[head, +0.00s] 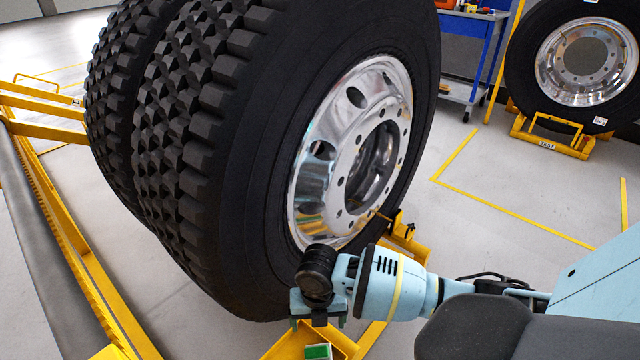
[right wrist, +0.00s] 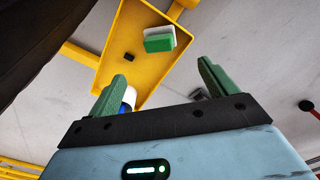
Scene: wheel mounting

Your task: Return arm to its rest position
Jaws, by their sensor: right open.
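My right arm comes in from the right in the head view. Its light-blue wrist ends in my right gripper (head: 320,322), in front of the lower part of the large black tyre (head: 250,200) with its silver rim (head: 330,170). In the right wrist view the two green fingers of the right gripper (right wrist: 160,70) stand wide apart with nothing held between them. My left gripper is not in view.
A yellow tray (right wrist: 112,50) lies beyond the fingers, holding a green-and-white block (right wrist: 160,40) and a small black piece (right wrist: 128,57). A yellow rail (head: 75,235) runs at left. Another wheel (head: 580,62) stands back right. The floor between is clear.

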